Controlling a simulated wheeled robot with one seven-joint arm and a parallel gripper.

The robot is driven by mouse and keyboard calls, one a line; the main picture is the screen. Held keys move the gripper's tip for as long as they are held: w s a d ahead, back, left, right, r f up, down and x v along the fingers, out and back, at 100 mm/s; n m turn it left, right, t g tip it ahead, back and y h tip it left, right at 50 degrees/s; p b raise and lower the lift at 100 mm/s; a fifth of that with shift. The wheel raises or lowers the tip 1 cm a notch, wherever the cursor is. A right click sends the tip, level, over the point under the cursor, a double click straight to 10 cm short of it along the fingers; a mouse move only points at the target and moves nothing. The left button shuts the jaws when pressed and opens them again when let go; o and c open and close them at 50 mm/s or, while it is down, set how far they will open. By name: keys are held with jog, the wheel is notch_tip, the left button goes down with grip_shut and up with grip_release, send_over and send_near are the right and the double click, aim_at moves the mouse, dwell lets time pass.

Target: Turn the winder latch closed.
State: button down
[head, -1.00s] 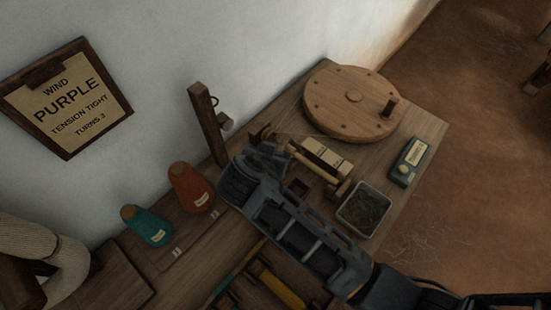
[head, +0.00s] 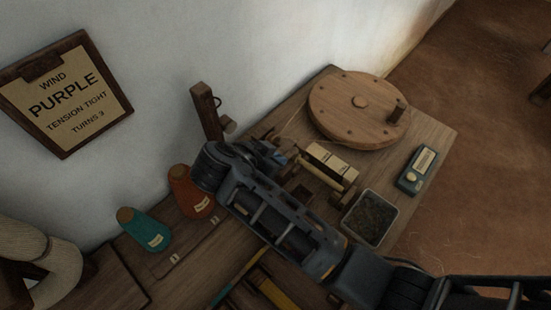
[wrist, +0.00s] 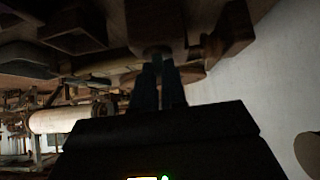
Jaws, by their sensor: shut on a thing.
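The winder has a round wooden wheel (head: 345,115) with a peg handle at the back right of the bench, and a yellowish spindle (head: 325,173) in front of it. My gripper (head: 283,160) is at the spindle's left end, beside the wooden post. In the wrist view its two dark fingers (wrist: 160,85) are close together on a brown wooden part (wrist: 156,30), which I take to be the winder latch. In the head view my gripper and wrist hide the latch, so its angle cannot be told.
A wooden post (head: 207,112) stands by the wall. A grey tray (head: 370,218) and a blue counter box (head: 416,170) sit at the right. A framed sign (head: 68,95) hangs on the wall.

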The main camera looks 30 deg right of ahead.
jog(key=shift+s+f, duration=0.1)
jog(key=shift+f, duration=0.1)
jog(key=c, duration=1.2)
grip_release()
jog(key=v, duration=0.8)
